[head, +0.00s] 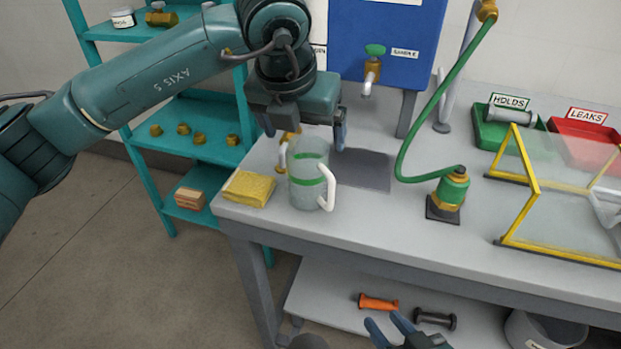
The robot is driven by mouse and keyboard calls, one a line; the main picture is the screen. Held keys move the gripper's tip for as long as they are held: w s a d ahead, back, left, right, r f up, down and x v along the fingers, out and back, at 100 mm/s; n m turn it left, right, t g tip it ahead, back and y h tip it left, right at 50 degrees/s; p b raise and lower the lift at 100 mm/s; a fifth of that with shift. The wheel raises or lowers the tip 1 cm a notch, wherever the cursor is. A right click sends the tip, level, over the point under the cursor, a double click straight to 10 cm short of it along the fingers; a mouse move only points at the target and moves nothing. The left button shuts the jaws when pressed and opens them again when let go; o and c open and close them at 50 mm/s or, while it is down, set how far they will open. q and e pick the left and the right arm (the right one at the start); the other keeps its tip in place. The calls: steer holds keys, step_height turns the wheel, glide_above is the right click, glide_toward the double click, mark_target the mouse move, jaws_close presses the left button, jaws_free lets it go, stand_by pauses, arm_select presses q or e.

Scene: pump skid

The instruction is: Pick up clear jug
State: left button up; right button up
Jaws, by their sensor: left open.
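The clear jug (308,188) stands upright near the left end of the grey workbench. It has a green band and a white handle on its right side. My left gripper (305,139) is open above the jug, with one finger to each side of its rim. The fingers do not appear to touch the jug. My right gripper (382,319) is at the bottom edge of the view, low in front of the bench. Its two fingertips are apart with nothing between them.
A green-hosed fitting (452,188) and a yellow-framed clear guard (520,205) stand to the right. A blue panel with a tap (371,72) is behind. A teal shelf (190,112) stands left of the workbench (400,225).

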mark_target(307, 152)
arm_select(q)
steer(key=shift+x, duration=2.9)
steer(key=shift+s, duration=0.1)
steer(key=c, duration=1.3)
